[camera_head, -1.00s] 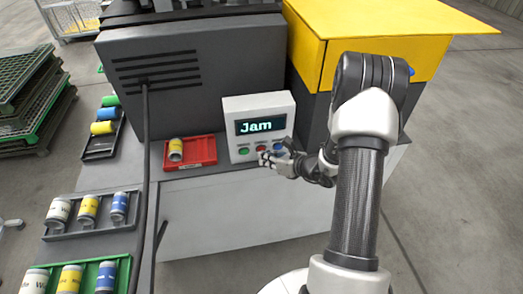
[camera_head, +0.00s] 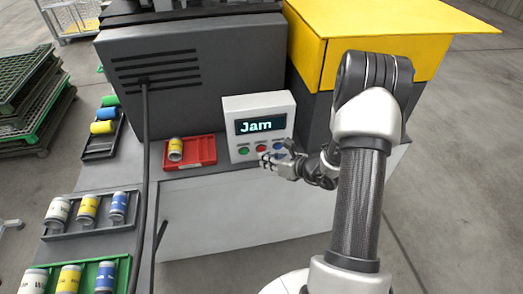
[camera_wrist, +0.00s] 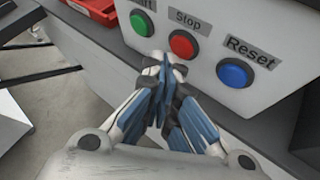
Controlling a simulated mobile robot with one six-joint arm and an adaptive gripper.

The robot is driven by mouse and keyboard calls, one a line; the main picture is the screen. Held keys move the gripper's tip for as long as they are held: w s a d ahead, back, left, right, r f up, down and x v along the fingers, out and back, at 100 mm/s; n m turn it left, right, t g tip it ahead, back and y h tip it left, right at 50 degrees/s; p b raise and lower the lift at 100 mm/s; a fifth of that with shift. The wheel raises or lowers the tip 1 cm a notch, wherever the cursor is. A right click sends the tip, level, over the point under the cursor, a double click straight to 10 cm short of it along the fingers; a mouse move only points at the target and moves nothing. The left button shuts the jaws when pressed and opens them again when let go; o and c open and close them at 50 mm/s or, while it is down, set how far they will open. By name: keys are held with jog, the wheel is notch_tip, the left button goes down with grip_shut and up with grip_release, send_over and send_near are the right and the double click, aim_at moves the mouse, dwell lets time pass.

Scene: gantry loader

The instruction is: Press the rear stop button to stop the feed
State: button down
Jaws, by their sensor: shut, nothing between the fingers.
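The red stop button (camera_wrist: 182,44) sits under a "Stop" label on a white control box (camera_head: 277,104), between a green button (camera_wrist: 141,22) and a blue "Reset" button (camera_wrist: 234,73). The stop button also shows in the head view (camera_head: 261,149). The box's screen (camera_head: 260,125) reads "Jam". My gripper (camera_wrist: 160,62) is shut and empty. In the wrist view its fingertips lie just below and left of the red button; I cannot tell if they touch the box. In the head view my gripper (camera_head: 264,159) is just below the red button.
A red tray (camera_head: 204,150) with a yellow can (camera_head: 176,149) stands left of the box. A dark upright pole (camera_head: 147,190) and trays of cans (camera_head: 92,228) are farther left. A yellow-topped cabinet (camera_head: 310,45) stands behind on the right.

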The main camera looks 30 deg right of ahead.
jog(key=shift+s, duration=0.15)
jog(key=shift+s+a+b, duration=0.15)
jog(key=shift+s+a, duration=0.1)
jog(key=shift+s, duration=0.55)
jog(key=shift+s+a+b, duration=0.1)
jog(key=shift+s+a, duration=0.15)
jog(key=shift+s, duration=0.55)
jog(key=shift+s+a+b, duration=0.15)
jog(key=shift+s+a, duration=0.1)
jog(key=shift+s, duration=0.55)
